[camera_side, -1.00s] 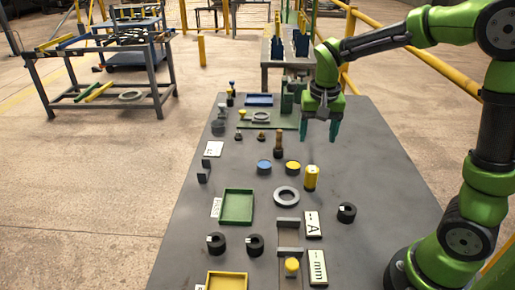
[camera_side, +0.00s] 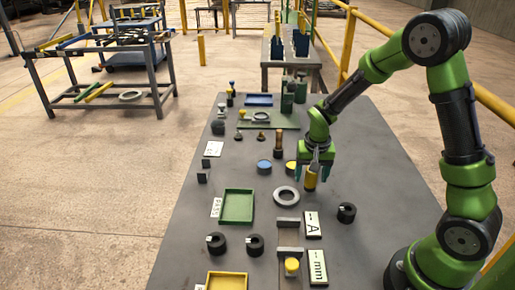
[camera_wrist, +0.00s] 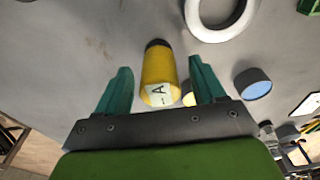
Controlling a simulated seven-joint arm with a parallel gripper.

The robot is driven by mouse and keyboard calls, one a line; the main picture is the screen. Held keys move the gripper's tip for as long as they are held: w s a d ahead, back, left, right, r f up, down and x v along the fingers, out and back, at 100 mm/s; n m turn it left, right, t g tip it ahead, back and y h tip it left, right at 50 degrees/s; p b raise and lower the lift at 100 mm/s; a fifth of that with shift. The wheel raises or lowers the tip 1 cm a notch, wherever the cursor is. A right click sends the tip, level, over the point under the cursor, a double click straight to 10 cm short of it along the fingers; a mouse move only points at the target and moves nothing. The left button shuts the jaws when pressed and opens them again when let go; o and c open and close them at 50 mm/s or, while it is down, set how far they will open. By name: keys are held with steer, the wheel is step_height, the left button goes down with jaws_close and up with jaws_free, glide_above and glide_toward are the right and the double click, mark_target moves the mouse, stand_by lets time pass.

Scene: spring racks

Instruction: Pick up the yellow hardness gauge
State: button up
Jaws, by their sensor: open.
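The yellow hardness gauge (camera_side: 310,183) is a short upright yellow cylinder on the grey table, right of the metal ring. In the wrist view the gauge (camera_wrist: 158,68) shows a dark end and a white label marked "A". My gripper (camera_side: 312,173) is over the gauge, pointing down, with its upper part partly hidden. In the wrist view my gripper (camera_wrist: 160,76) is open, with one green finger on each side of the gauge and a visible gap on both sides.
A grey ring (camera_side: 286,196) lies close to the left of the gauge. A blue-topped disc (camera_side: 264,167) and a yellow-topped disc (camera_side: 290,167) stand behind it. A black round part (camera_side: 347,212) and the "A" sign (camera_side: 312,225) are nearer. The table's right side is clear.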

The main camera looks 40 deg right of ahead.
steer(key=shift+f, duration=0.25)
steer(key=c, duration=1.2)
steer(key=shift+r, duration=0.1)
